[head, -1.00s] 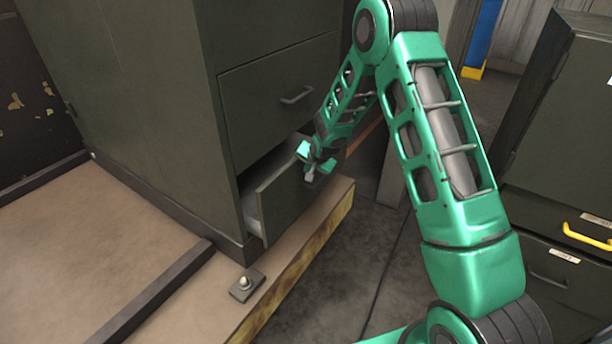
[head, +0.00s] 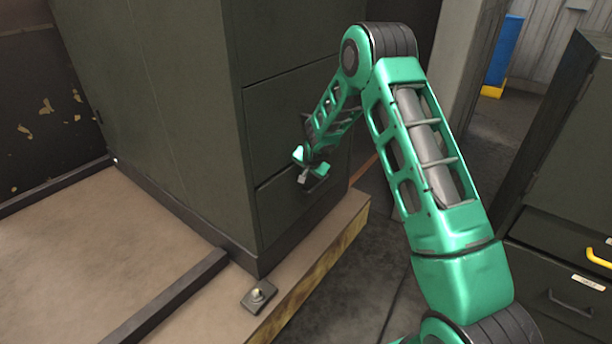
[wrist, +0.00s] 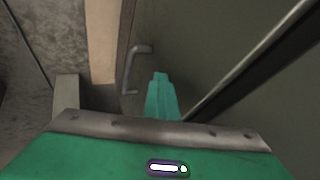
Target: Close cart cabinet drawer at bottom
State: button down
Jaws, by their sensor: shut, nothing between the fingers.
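The dark green cart cabinet (head: 170,110) stands on a wooden platform. Its bottom drawer (head: 285,213) sits in line with the cabinet front, with no gap showing in the head view. My gripper (head: 302,178) is shut and empty, right at the front of the bottom drawer near its top edge. In the wrist view my gripper (wrist: 160,82) points at a dark green front, with a grey bar handle (wrist: 134,68) just to its left. Whether the fingertips touch the front cannot be told. My arm hides part of the drawer fronts.
The wooden platform (head: 325,246) has a raised edge under the cabinet, with a small bolted plate (head: 259,294) on it.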

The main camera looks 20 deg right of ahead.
jog(key=shift+w+a+r, duration=0.15)
jog(key=shift+w+a, duration=0.1)
jog(key=shift+a, duration=0.5)
jog(key=s+d+r+n+g, duration=0.1)
jog(key=s+d+r, duration=0.5)
jog(key=s, duration=0.5)
jog(key=s+d+r+g+h, duration=0.15)
jog(key=s+d+r, duration=0.25)
jog(key=s+r, duration=0.55)
jog(key=s+d+r+n+g, duration=0.15)
jog(key=s+d+r, duration=0.45)
jog(key=s, duration=0.7)
jog(key=s+a+r+g+y, duration=0.1)
jog(key=s, duration=1.2)
jog(key=s+a+r+g+y, duration=0.1)
jog(key=s+r+g, duration=0.1)
jog(key=s, duration=1.2)
jog(key=shift+s+n, duration=0.3)
jog(key=shift+n, duration=0.05)
jog(key=shift+r, duration=0.1)
